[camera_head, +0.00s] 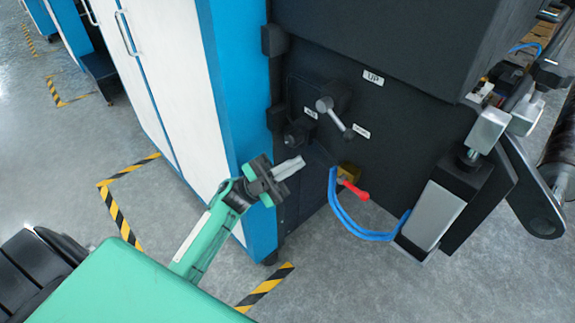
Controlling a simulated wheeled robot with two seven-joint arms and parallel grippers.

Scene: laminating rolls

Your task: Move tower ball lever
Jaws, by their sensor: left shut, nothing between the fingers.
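A grey lever (338,119) with a rounded knob at its upper end is mounted on the dark machine panel, slanting down to the right. It looks like the ball lever. Small white labels sit near it, and one above right reads UP (373,78). My left gripper (290,168) is shut and empty, below and left of the lever and apart from it. Its fingers point right toward the dark panel. A dark round knob (297,133) shows between the gripper and the lever. My right gripper is not in view.
A red-handled valve (354,189) and blue hoses (347,222) lie low to the right of my left gripper. A blue and white cabinet (190,90) stands left. A metal block and bracket (437,213) jut out right. Grey floor with striped tape (265,287) is open in front.

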